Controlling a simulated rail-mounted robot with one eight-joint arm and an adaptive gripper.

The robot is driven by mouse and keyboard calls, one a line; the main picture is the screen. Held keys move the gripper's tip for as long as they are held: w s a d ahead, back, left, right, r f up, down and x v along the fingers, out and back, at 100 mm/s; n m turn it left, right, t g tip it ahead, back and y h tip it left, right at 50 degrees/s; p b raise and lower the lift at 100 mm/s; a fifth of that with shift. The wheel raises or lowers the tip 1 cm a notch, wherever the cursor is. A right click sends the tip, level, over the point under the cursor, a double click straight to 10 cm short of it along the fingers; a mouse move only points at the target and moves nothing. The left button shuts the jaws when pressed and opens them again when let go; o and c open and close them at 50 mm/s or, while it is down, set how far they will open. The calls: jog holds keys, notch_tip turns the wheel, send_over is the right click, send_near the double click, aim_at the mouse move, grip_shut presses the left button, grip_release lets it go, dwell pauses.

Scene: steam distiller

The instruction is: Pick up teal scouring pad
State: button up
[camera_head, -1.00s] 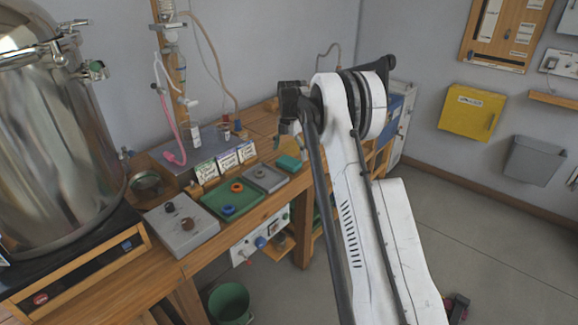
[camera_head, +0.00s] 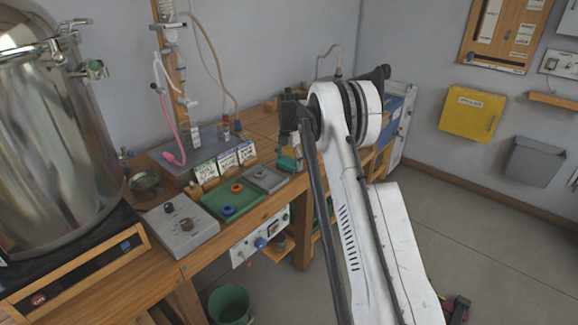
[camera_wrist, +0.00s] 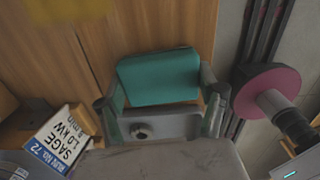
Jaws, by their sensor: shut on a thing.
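The teal scouring pad (camera_wrist: 158,78) lies flat near the wooden bench's front edge in the wrist view. In the head view the pad (camera_head: 288,163) shows right of the grey tray, partly hidden behind my gripper. My gripper (camera_wrist: 163,92) is over the pad, with one finger at each of its short sides. The gripper is shut on the pad. In the head view my gripper (camera_head: 291,152) reaches down to the bench top. I cannot tell whether the pad is clear of the wood.
A grey tray (camera_head: 262,186) and a green tray (camera_head: 214,209) with an orange and a blue ring stand left of the pad. Label cards (camera_head: 227,161) stand behind them. A large steel vessel (camera_head: 50,150) fills the far left. The bench behind the pad is bare wood.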

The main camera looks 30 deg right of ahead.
aim_at(287, 162)
jog(key=shift+r, duration=0.1)
jog(key=shift+r, duration=0.55)
jog(key=r, duration=0.1)
jog(key=a+r+p, duration=0.1)
jog(key=r, duration=0.1)
jog(key=shift+r, duration=0.25)
jog(key=a+r, duration=0.6)
jog(key=a, duration=0.4)
jog(key=shift+a+p, duration=0.4)
jog(key=shift+p, duration=0.05)
jog(key=shift+o, duration=0.3)
jog(key=shift+r, duration=0.1)
